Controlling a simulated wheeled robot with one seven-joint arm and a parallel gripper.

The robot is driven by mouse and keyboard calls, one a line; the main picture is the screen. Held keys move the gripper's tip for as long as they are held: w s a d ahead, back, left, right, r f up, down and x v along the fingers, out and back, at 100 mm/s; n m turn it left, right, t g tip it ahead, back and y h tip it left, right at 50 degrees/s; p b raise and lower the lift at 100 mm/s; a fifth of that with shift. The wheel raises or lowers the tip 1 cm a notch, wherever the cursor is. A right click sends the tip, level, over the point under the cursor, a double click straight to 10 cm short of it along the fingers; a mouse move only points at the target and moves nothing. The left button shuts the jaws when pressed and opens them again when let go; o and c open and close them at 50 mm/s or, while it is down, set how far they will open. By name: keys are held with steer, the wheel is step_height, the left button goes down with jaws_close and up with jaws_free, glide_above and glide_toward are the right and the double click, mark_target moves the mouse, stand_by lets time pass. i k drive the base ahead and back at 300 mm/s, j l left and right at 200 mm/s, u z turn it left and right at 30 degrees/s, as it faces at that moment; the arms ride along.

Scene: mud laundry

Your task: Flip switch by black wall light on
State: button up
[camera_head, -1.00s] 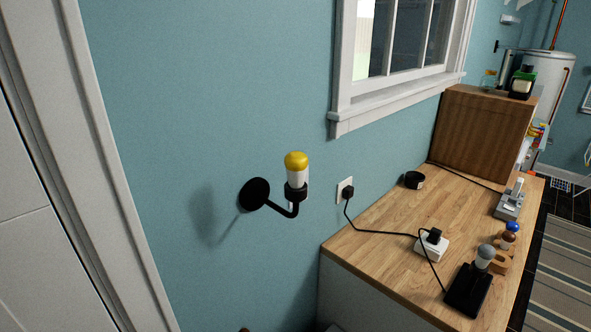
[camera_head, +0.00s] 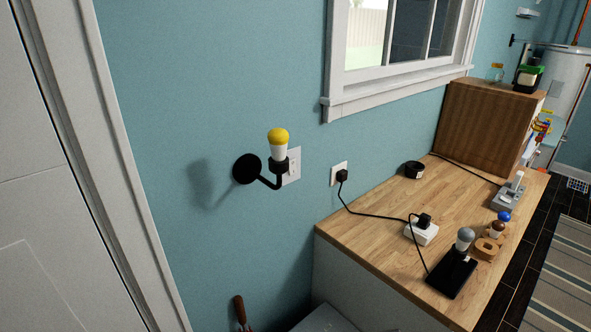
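The black wall light (camera_head: 248,168) is fixed to the teal wall, its curved arm holding an upright bulb with a yellow top (camera_head: 278,137). A white switch plate (camera_head: 293,164) is on the wall just right of the light, partly hidden behind the bulb and its socket. The switch's position is too small to tell. My gripper is not in view.
A wooden counter (camera_head: 385,222) stands to the right with a black lamp base (camera_head: 452,274), a white plug block (camera_head: 421,231) and cords. A wall outlet (camera_head: 339,174) has a black plug. A white door (camera_head: 45,200) is at left. A wooden handle (camera_head: 240,309) shows at the bottom.

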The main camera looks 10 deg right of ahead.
mark_target(293, 171)
steer(key=l+u, duration=0.15)
steer(key=u, duration=0.25)
steer(key=i+l+u, duration=0.1)
steer(key=u, duration=0.3)
steer(key=l+u, duration=0.25)
steer(key=u, duration=0.15)
steer(key=l+u, duration=0.15)
steer(key=u, duration=0.25)
